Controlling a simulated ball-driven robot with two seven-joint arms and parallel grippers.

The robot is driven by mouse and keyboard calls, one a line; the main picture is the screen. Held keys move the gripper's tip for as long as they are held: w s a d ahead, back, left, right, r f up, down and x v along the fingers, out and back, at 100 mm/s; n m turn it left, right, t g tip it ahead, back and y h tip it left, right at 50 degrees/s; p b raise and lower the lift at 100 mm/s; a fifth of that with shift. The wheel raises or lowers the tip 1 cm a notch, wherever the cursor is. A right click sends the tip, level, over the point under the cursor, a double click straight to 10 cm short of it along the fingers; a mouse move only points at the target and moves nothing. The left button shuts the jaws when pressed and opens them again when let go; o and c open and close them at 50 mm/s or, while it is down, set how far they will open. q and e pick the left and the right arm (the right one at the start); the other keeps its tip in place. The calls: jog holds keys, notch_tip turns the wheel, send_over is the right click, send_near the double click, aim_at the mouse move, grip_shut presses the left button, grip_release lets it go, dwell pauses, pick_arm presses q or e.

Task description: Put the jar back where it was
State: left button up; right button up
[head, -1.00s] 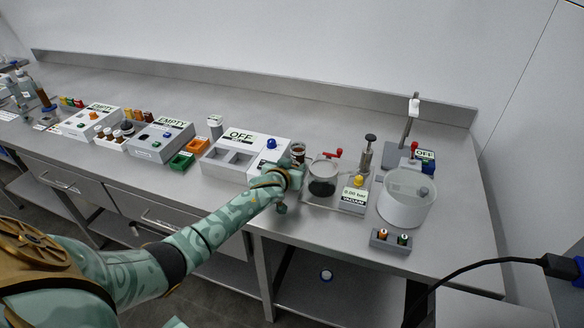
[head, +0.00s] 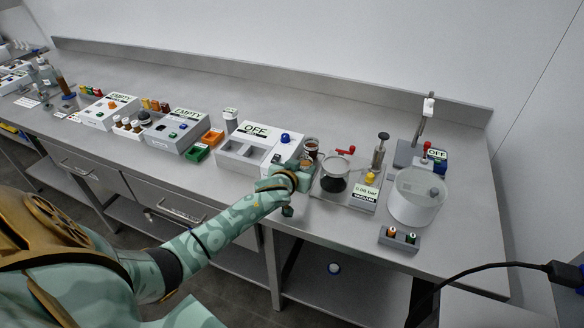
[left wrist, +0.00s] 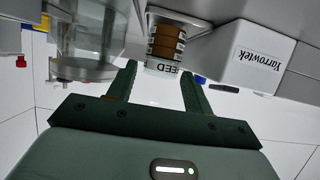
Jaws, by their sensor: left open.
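The jar (head: 311,147) is small, with brown contents. It stands between the white box marked OFF (head: 256,140) and the glass vacuum vessel (head: 334,172). In the left wrist view, which is upside down, the jar (left wrist: 165,42) has a white label reading FEED. My left gripper (head: 301,172) is at the jar's near side. Its jaws (left wrist: 159,72) are open, with the fingertips spread to either side of the jar's end in the picture. I cannot tell whether they touch it. My right gripper is not in view.
A white box marked Yarrowtek (left wrist: 256,58) is close to the jar in the wrist view. The bench behind these things is clear.

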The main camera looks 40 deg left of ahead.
pick_arm(q)
jog(key=p+v, duration=0.1)
jog(key=v, duration=0.6)
jog(key=shift+s+r+p, duration=0.15)
jog(key=shift+r+p, duration=0.1)
jog(key=shift+p, duration=0.1)
